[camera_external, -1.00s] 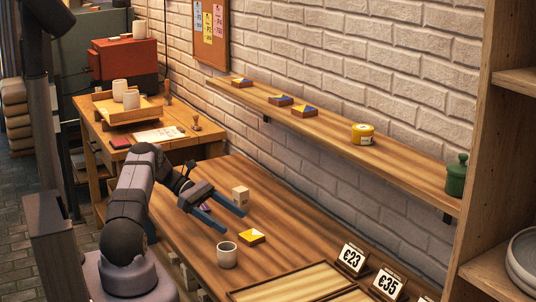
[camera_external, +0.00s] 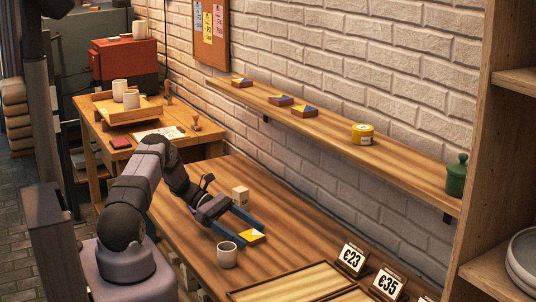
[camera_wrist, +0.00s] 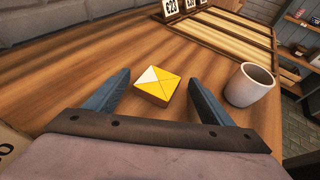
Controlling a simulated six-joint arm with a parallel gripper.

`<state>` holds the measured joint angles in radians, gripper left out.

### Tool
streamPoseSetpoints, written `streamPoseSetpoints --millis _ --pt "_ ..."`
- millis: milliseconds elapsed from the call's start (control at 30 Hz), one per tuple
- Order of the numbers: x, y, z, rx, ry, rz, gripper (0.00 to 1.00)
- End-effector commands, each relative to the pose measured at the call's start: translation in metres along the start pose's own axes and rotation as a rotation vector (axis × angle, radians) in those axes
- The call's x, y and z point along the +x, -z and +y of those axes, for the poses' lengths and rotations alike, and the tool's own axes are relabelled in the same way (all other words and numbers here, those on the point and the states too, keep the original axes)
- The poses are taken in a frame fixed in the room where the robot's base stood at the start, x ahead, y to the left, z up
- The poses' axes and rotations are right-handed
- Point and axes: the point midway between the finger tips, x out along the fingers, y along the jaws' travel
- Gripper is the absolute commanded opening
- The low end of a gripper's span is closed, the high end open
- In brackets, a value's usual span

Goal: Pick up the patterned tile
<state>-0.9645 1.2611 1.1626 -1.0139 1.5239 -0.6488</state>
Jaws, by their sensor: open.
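The patterned tile (camera_external: 252,236) is a small square with a yellow and white triangle top and a brown edge. It lies flat on the wooden table. My gripper (camera_external: 251,229) is open, low over the table, with its blue fingers reaching toward the tile. In the wrist view the tile (camera_wrist: 157,84) sits between and slightly beyond the fingertips of my gripper (camera_wrist: 158,78). No contact between the fingers and the tile is clear. Nothing is held.
A grey cup (camera_external: 227,255) stands close to the tile; in the wrist view this cup (camera_wrist: 249,85) is just right of the right finger. A pale wooden block (camera_external: 240,196) stands behind the gripper. Trays (camera_external: 291,282) and price signs (camera_external: 352,257) lie farther right.

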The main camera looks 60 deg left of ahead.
Motion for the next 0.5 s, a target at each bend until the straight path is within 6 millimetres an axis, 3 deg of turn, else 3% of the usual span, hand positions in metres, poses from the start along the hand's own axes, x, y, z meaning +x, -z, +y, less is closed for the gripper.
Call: streamPoseSetpoints --millis 200,267,433,500 --pt "0.0008 0.0005 0.0 0.0 0.0 0.0 0.75" --pt "0.0007 0.0005 0.0 0.0 0.0 0.0 0.64" --pt "0.0005 0.0005 0.0 0.0 0.0 0.0 0.23" --pt "0.0005 0.0005 0.0 0.0 0.0 0.0 0.2"
